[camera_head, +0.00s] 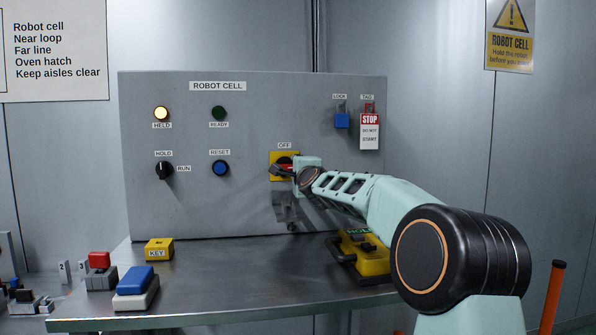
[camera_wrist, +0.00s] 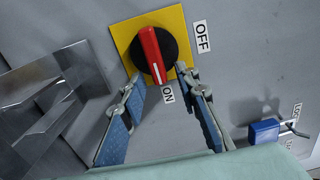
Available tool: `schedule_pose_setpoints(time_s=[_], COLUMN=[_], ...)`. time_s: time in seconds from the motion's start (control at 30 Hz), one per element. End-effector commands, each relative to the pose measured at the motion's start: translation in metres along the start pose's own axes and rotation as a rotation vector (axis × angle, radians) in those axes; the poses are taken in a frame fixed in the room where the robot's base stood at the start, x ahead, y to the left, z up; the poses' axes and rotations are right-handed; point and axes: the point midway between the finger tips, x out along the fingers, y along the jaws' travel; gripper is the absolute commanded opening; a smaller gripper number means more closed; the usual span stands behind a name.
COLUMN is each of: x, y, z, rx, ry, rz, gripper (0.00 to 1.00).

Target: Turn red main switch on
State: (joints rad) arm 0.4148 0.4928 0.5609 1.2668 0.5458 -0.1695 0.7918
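The red main switch (camera_wrist: 150,55) is a red handle on a black disc over a yellow plate. In the wrist view its white mark points toward the ON label (camera_wrist: 167,94), not the OFF label (camera_wrist: 202,37). In the head view the switch (camera_head: 281,160) is partly hidden by my gripper (camera_head: 294,171). In the wrist view my gripper (camera_wrist: 160,75) is open, its two blue-padded fingers apart on either side of the handle's end. I see gaps beside the handle; whether a fingertip touches the plate I cannot tell.
The HELD lamp (camera_head: 161,113) is lit; the READY lamp (camera_head: 219,113) is dark. A blue padlock (camera_head: 342,120) and a red STOP tag (camera_head: 369,131) hang at the panel's upper right. A yellow pendant (camera_head: 365,259) and a yellow KEY box (camera_head: 159,249) are on the bench.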

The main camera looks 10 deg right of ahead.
Motion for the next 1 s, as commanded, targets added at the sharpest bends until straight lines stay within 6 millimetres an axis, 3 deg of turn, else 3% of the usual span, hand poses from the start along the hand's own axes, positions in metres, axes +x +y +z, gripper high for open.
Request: schedule_pose_setpoints(time_s=[0.17,0.6,1.0], x=[-0.012,-0.068,-0.107], y=[0.0,-0.001,-0.001], z=[-0.002,-0.002,-0.002], rx=[-0.001,-0.003,-0.002], ry=[0.002,0.003,0.003], rz=[0.001,-0.001,-0.002], gripper=[0.29,0.29,0.29])
